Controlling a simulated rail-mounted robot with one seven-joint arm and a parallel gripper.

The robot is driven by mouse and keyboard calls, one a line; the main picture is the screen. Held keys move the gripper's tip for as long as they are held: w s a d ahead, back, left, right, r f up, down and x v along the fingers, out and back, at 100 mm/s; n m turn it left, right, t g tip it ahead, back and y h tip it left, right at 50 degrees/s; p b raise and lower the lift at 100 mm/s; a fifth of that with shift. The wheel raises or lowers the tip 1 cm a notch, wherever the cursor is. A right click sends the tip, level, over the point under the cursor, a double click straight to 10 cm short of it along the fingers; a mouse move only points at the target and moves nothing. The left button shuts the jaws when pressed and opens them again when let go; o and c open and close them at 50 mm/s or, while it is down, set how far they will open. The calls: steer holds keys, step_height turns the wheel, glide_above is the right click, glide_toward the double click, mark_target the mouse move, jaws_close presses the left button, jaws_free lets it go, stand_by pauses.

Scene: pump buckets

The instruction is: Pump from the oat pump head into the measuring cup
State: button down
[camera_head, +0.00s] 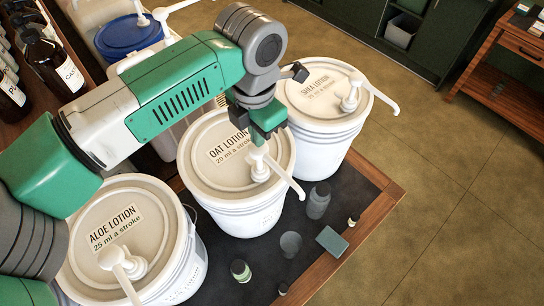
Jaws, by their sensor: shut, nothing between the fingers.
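The oat lotion bucket (230,202) is white, its lid reading "OAT LOTION, 20 ml a stroke". Its white pump head (259,162) stands on the lid, with the spout pointing down and right past the rim. My gripper (263,138) is shut and empty, directly above the pump head; I cannot tell whether it touches it. A grey, cup-like or bottle-like vessel (318,200) stands on the dark mat just right of the spout tip. A round grey piece (291,244) lies nearer. I cannot tell for sure which is the measuring cup.
The aloe lotion bucket (122,235) stands at front left and the shea lotion bucket (322,92) at back right, both with pumps. Brown bottles (52,65) stand at upper left.

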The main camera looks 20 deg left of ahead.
mark_target(258, 151)
stand_by(0.4)
steer(key=shift+f+b, duration=1.9)
steer(key=shift+f, duration=1.05)
steer(key=shift+r+p, duration=1.7)
steer(key=shift+r, duration=1.05)
step_height(258, 151, up, 5)
steer(key=p, duration=0.3)
steer(key=shift+r, duration=0.15)
